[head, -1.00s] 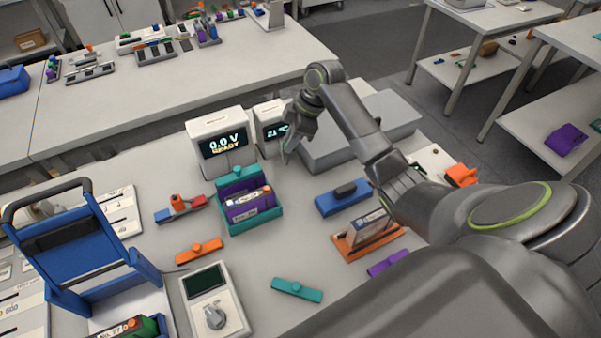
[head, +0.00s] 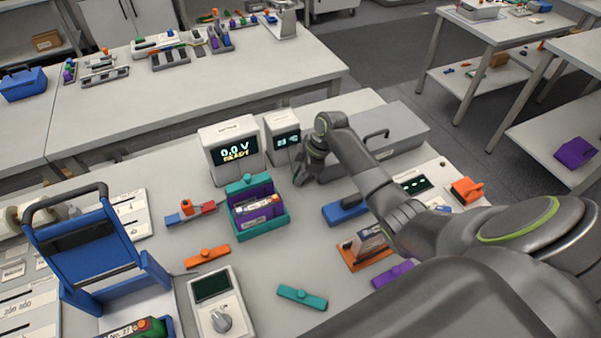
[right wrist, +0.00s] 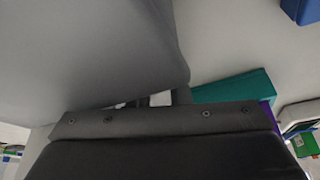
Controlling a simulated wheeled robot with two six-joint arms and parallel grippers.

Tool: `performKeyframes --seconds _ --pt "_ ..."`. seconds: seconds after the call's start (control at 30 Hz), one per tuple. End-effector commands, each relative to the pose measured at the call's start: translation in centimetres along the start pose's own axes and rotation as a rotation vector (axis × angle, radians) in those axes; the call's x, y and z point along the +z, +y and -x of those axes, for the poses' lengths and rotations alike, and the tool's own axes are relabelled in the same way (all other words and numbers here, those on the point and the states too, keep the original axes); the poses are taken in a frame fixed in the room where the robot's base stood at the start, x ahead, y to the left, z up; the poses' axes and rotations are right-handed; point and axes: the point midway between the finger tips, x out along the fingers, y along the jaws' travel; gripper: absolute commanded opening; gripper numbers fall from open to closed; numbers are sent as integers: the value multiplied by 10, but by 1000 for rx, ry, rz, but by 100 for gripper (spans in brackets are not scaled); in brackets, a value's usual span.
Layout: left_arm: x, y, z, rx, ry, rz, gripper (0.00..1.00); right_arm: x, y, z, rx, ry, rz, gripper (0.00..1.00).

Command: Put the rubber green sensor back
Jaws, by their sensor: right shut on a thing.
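I cannot make out the rubber green sensor with certainty in either view. My right gripper (head: 302,182) is low between the small display unit (head: 286,146) and the grey case (head: 400,132), close to the case's left end. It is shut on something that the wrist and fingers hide. In the right wrist view, the dark gripper body fills the bottom and the fingertips (right wrist: 160,98) barely show. The teal holder (head: 262,232) with a purple block (head: 250,199) stands left of the gripper. Its teal edge also shows in the right wrist view (right wrist: 232,87). My left gripper is out of view.
A large display (head: 230,150) reads "0.0 V READY". A blue clamp (head: 345,212), an orange tray (head: 362,255), a teal bar (head: 302,297), a meter (head: 215,305) and a blue rack (head: 85,240) are on the bench. Bare bench lies right of the teal holder.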

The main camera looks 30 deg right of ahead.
Motion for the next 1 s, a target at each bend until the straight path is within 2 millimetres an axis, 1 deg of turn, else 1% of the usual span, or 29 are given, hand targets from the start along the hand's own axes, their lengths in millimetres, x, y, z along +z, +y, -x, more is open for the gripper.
performKeyframes --seconds 0.1,0.13,0.27,0.53,0.6,0.67,0.77,0.83,1.0 --pt "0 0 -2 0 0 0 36 2 0 -4 0 0 0 0" --pt "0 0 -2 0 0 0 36 1 0 -3 0 0 0 21" --pt "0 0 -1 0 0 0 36 1 0 -2 0 0 0 38" --pt "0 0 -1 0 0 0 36 1 0 -2 0 0 0 39" --pt "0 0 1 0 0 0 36 -1 0 1 0 0 0 39" --pt "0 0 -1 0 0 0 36 0 1 4 2 1 1 39" --pt "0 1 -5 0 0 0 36 1 1 15 4 0 1 39" --pt "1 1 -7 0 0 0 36 1 1 26 4 -1 3 39" --pt "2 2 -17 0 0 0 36 2 2 64 6 -1 3 39"
